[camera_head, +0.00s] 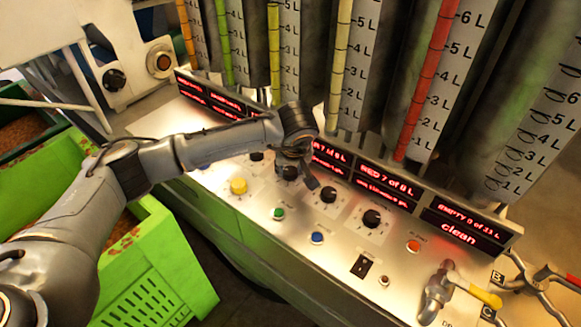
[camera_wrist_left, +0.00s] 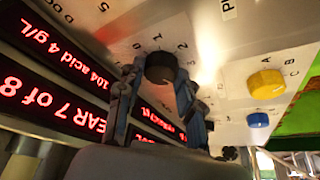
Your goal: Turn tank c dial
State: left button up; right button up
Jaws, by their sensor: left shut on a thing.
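My left gripper (camera_head: 296,172) reaches over the sloped metal panel from the left. It is shut on a black dial (camera_wrist_left: 160,68), with one finger on each side of the knob. In the head view this dial (camera_head: 287,173) is partly hidden by the gripper. Printed numbers, including 0, 1 and 2, show around it in the left wrist view. I cannot read a letter naming its tank. Two more black dials, a nearer one (camera_head: 328,195) and one farther right (camera_head: 371,218), stand in the same row. My right gripper is not in view.
Coloured buttons sit below the dials: yellow (camera_head: 238,187), green (camera_head: 278,213), blue (camera_head: 317,237) and orange (camera_head: 413,246). Red-lit displays (camera_head: 384,190) and graduated tubes rise behind. A metal tap (camera_head: 437,290) is at the right. A green crate (camera_head: 160,270) stands below left.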

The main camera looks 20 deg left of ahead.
pick_arm(q)
jog(key=shift+n+b, duration=0.3)
jog(key=shift+b, duration=0.05)
jog(key=n+y+b, duration=0.1)
jog(key=n+b, duration=0.1)
jog(key=shift+w+f+n+g, duration=0.1)
jog(key=shift+f+n+g, duration=0.05)
jog(key=shift+n+g, duration=0.2)
jog(key=shift+d+n+g+y+b, duration=0.1)
jog(key=shift+n+g+y+b, duration=0.25)
jog(key=shift+n+b, duration=0.7)
jog(key=shift+w+n+g+y+b, duration=0.1)
jog(key=shift+n+g+y+b, duration=0.3)
jog(key=shift+n, duration=1.3)
jog(key=o, duration=1.2)
jog(key=shift+c, duration=0.2)
